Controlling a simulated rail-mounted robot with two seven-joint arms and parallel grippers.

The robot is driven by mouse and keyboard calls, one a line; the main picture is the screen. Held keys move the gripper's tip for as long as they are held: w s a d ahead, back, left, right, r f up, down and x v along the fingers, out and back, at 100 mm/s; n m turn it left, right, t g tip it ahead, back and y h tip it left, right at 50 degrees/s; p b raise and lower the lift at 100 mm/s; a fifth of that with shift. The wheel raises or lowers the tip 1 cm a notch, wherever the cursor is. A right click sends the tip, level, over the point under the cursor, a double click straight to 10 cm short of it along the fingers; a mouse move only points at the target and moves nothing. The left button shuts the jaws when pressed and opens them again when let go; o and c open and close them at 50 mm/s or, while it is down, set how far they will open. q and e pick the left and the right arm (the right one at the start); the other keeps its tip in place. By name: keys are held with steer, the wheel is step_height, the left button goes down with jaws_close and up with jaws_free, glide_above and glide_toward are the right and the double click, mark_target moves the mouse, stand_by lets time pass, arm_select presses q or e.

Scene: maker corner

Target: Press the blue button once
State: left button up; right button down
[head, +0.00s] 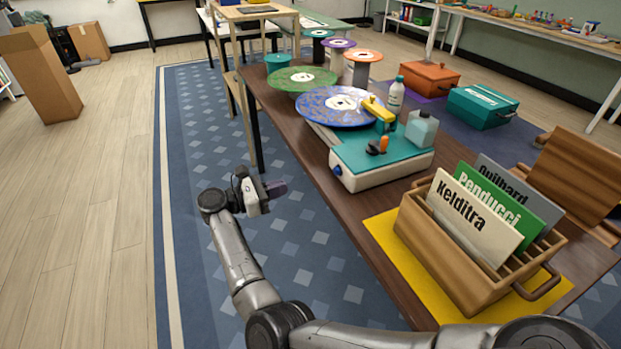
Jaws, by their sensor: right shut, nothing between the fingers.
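A white device with a teal top (385,167) stands on the brown table. It carries a yellow arm and a small orange-tipped lever. A small blue button (337,170) shows on the device's front face, near its left corner. My right gripper (277,189) is shut and empty. In the picture it is left of the button, over the blue rug beside the table, clearly apart from the device. My left gripper is not in view.
A wooden rack (455,265) with upright name cards stands on a yellow mat (392,238) to the right of the device. A blue disc (335,106), a green disc (301,79) and bottles stand behind it. The rug (200,115) left of the table is clear.

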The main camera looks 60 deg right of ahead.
mark_target(335, 172)
steer(key=b+x, duration=0.2)
steer(key=x, duration=1)
steer(key=shift+f, duration=0.1)
steer(key=shift+x, duration=0.85)
